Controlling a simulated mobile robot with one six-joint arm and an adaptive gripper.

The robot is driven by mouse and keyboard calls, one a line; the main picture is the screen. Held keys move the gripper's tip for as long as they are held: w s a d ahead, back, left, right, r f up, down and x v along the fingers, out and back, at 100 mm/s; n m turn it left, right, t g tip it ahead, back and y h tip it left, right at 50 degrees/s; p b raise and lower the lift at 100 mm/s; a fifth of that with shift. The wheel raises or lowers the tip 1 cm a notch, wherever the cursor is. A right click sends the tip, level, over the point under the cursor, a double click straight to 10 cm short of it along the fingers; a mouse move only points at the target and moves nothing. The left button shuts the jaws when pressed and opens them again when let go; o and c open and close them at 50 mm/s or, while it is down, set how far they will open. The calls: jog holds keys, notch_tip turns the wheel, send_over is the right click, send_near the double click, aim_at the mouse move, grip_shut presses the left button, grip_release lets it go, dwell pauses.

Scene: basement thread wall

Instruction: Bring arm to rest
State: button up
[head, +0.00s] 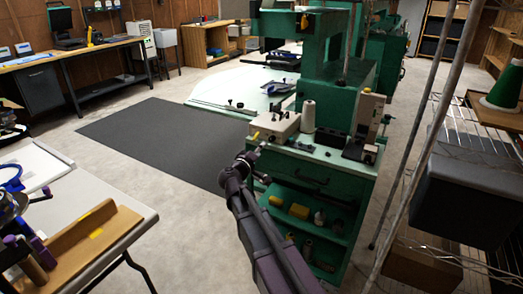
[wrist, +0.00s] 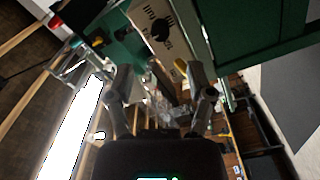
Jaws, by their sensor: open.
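My arm reaches up from the bottom of the head view, and my gripper (head: 250,160) is at its far end, in front of the green machine cabinet (head: 310,185). In the wrist view my gripper (wrist: 165,95) shows two fingers spread apart with nothing between them. I cannot tell from the head view how far the fingertips are from the cabinet's front edge. The wrist view is tilted and shows cluttered shelving beyond the fingers.
A white thread cone (head: 308,116) stands on the cabinet top. A white table (head: 110,190) is at left and a wire rack with a dark bin (head: 465,190) at right. A dark mat (head: 160,138) lies on open floor.

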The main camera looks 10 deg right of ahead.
jog(key=s+d+f+m+g+y, duration=0.2)
jog(key=s+d+f+m+g, duration=0.3)
jog(key=s+d+f+g, duration=0.55)
jog(key=s+a+f+g+y, duration=0.2)
jog(key=s+f+y, duration=0.2)
jog(key=s, duration=0.4)
jog(key=s+a+f+g+y, duration=0.15)
jog(key=s+f+y, duration=0.25)
jog(key=s, duration=0.5)
notch_tip(320, 180, up, 27)
jog(key=p, duration=2.7)
jog(key=shift+m+g+y, duration=0.3)
jog(key=shift+d+r, duration=0.1)
